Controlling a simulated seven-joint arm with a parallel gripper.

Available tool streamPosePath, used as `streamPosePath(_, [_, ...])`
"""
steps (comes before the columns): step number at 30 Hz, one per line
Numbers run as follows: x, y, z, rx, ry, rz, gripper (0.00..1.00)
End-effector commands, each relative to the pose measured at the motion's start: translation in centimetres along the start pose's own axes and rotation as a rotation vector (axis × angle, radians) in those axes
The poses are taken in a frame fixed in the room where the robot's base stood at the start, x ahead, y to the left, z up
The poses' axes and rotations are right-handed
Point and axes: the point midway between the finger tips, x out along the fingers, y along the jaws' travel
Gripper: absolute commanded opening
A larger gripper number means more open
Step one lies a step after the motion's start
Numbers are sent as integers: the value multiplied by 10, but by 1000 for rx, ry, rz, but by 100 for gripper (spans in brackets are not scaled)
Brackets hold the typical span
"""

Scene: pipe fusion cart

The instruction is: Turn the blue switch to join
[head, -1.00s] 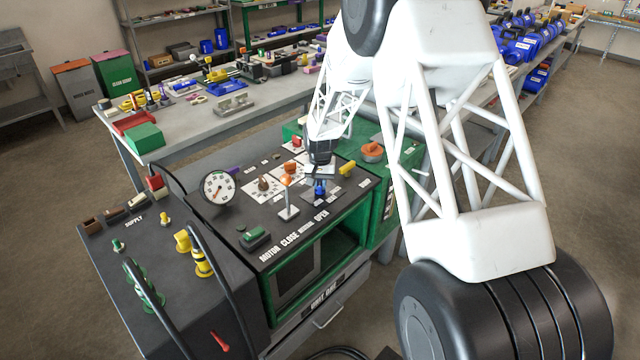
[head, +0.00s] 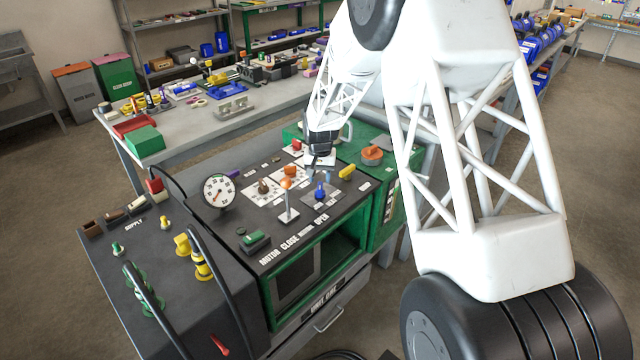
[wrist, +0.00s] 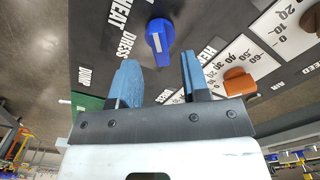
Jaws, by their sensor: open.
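My gripper (head: 322,172) is open and empty, just behind and above the switch in the head view. In the wrist view its two blue fingers (wrist: 160,78) are spread below the knob in the picture, apart from it.
An orange-topped lever (head: 287,195), a yellow knob (head: 347,172), an orange knob (head: 290,170) and a dial gauge (head: 217,191) stand on the panel around the switch. A larger orange knob (head: 372,153) sits on the green unit. Black hoses (head: 215,285) arch at the left.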

Motion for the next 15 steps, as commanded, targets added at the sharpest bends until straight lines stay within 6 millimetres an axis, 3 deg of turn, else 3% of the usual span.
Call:
streamPosePath(6, [-25,0,0,0,1,0,43])
streamPosePath(15, [-35,0,0,0,0,0,43])
